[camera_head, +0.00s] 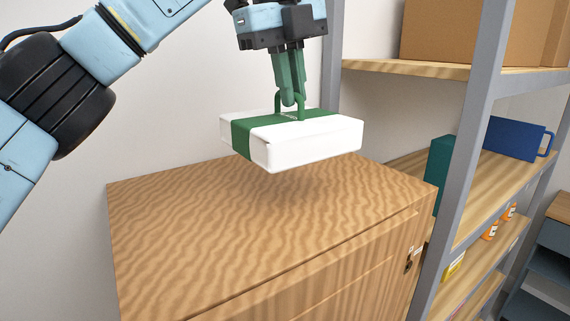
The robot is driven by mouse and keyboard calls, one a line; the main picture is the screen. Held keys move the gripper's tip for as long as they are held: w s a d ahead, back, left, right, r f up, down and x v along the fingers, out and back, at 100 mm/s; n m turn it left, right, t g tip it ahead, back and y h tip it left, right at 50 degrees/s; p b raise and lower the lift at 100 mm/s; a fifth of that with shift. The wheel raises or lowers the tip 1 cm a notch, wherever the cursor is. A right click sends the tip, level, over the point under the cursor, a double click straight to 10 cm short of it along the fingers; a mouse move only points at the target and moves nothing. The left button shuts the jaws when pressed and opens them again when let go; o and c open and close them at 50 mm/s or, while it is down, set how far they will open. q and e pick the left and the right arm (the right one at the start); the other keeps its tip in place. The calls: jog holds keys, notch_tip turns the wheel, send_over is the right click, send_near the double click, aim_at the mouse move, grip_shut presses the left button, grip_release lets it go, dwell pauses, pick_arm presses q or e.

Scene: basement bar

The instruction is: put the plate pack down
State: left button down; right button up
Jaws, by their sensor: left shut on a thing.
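The plate pack (315,145) is a white box with a green band and a green handle on top. My left gripper (291,103) is shut on the green handle and holds the pack from above. The pack hangs over the back part of a wooden cabinet top (220,220). It looks clear of the surface, though the size of the gap is hard to judge. It looks roughly level. My right gripper is not in this view.
A grey metal shelf unit (466,150) stands right beside the cabinet. It holds a cardboard box (470,30), a teal box (439,172), a blue case (514,139) and small orange bottles (491,231). A white wall is behind. The cabinet top is otherwise bare.

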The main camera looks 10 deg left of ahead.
aim_at(286, 122)
pick_arm(q)
jog(key=shift+f, duration=0.9)
jog(key=shift+s+f, duration=0.45)
jog(key=shift+f, duration=0.15)
jog(key=shift+s+a+f, duration=0.1)
jog(key=shift+s+f, duration=0.3)
jog(key=shift+f, duration=0.2)
jog(key=shift+s+f, duration=0.4)
jog(key=shift+f, duration=0.2)
jog(key=f, duration=0.1)
jog(key=w+f, duration=0.1)
jog(key=shift+f, duration=0.3)
jog(key=shift+s+f, duration=0.15)
jog(key=shift+s, duration=0.15)
jog(key=shift+w+f, duration=0.1)
jog(key=shift+f, duration=0.1)
jog(key=c, duration=1.8)
grip_release()
jog(key=shift+o, duration=1.3)
jog(key=shift+r, duration=0.55)
jog(key=r, duration=0.3)
jog(key=s+a+r, duration=0.1)
jog(key=r, duration=0.7)
jog(key=shift+s+a, duration=0.25)
jog(key=shift+s, duration=0.1)
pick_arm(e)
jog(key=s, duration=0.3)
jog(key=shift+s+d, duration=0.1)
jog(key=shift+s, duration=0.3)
